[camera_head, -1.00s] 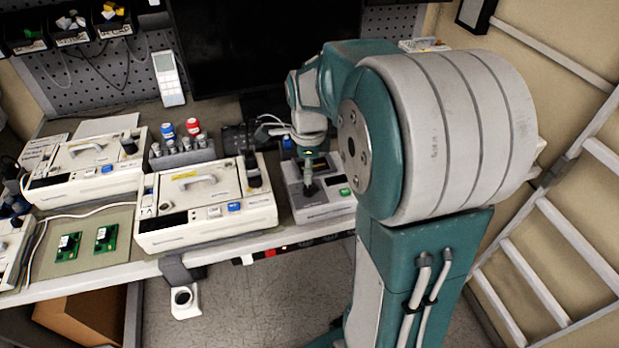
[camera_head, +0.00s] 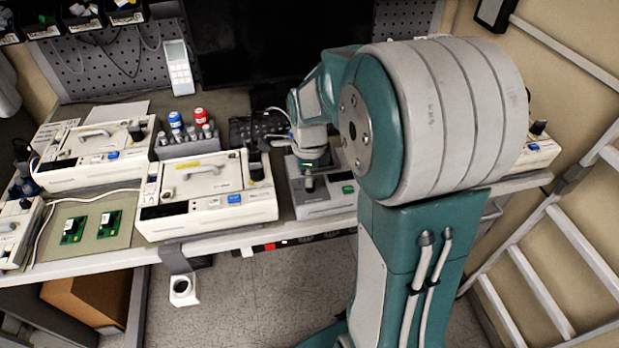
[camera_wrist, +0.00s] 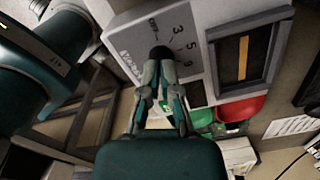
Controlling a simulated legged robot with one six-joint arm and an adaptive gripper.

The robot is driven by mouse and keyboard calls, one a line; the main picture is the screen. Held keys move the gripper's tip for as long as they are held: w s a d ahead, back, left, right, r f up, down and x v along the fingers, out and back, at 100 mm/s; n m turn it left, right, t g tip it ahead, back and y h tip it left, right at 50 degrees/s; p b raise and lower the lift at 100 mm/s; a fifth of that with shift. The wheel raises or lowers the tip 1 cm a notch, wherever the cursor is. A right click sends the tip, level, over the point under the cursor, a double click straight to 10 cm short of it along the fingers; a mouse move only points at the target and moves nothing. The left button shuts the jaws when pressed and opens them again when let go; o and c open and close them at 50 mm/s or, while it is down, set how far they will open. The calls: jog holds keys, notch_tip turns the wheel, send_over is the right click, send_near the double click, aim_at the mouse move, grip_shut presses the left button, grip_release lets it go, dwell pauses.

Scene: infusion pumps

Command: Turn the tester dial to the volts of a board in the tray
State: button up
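The grey tester (camera_head: 322,208) stands on the bench just right of the middle. Its dark dial (camera_head: 309,182) is on its top face. In the wrist view the dial (camera_wrist: 161,52) shows as a black knob beside the marks 3, 5 and 9. My gripper (camera_wrist: 161,68) has its fingertips drawn in at the dial and looks shut on it. The fingers hide part of the knob, so its pointer cannot be read. Two green boards, one (camera_head: 73,230) and another (camera_head: 109,224), lie in the beige tray (camera_head: 132,207) at the left. Their labels are too small to read.
A white pump (camera_head: 207,205) stands between the tray and the tester. Another pump (camera_head: 92,160) is behind the tray. In the wrist view a dark display (camera_wrist: 243,58) and a green button (camera_wrist: 200,117) are near the dial.

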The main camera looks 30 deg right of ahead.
jog(key=o, duration=0.5)
jog(key=shift+d, duration=0.2)
jog(key=shift+o, duration=0.2)
jog(key=shift+a+r, duration=0.1)
jog(key=shift+r, duration=3.35)
jog(key=shift+c, duration=0.2)
